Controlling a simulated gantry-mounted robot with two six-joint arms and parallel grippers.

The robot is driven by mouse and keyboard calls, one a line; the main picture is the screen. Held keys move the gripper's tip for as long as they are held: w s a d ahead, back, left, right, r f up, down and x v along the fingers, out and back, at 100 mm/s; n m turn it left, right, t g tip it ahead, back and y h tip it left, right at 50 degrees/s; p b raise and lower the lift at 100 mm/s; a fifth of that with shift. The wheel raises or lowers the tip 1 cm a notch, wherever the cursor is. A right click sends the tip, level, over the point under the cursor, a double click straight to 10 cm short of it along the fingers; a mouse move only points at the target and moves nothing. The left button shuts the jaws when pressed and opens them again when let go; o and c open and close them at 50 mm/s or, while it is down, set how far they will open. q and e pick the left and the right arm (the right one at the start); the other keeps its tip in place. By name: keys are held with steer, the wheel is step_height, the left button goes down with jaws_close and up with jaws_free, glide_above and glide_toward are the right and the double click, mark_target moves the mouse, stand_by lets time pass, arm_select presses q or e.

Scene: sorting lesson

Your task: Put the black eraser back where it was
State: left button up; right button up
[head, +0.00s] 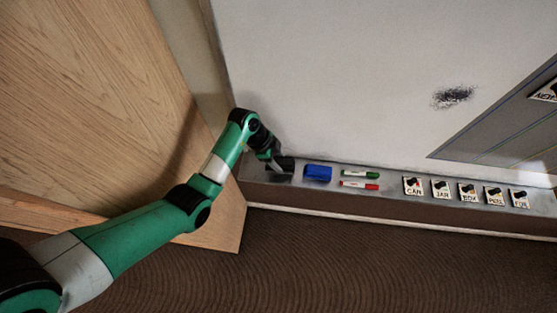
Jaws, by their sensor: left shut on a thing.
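The black eraser (287,164) is at the left end of the grey ledge (330,204) under the whiteboard (340,80). My left gripper (279,166) is shut on the black eraser. The eraser is low at the ledge, just left of the blue eraser (318,173), with a small gap between them. Whether it touches the ledge I cannot tell. Part of the eraser is hidden by the gripper. My right gripper is not in view.
A green marker (360,174) and a red marker (359,185) lie right of the blue eraser. Several lettered cards (413,186) stand further right on the ledge. A dark smudge (453,96) marks the whiteboard. A wooden panel (100,90) stands at the left.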

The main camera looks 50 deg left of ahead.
mark_target(279, 164)
arm_select(q)
steer(key=shift+w+a+f, duration=0.1)
steer(key=shift+a+f, duration=0.05)
steer(key=shift+f, duration=0.7)
steer(key=shift+w+a+f, duration=0.1)
steer(key=shift+a+f, duration=0.05)
steer(key=shift+f, duration=0.7)
steer(key=shift+f, duration=0.2)
steer(key=o, duration=1.2)
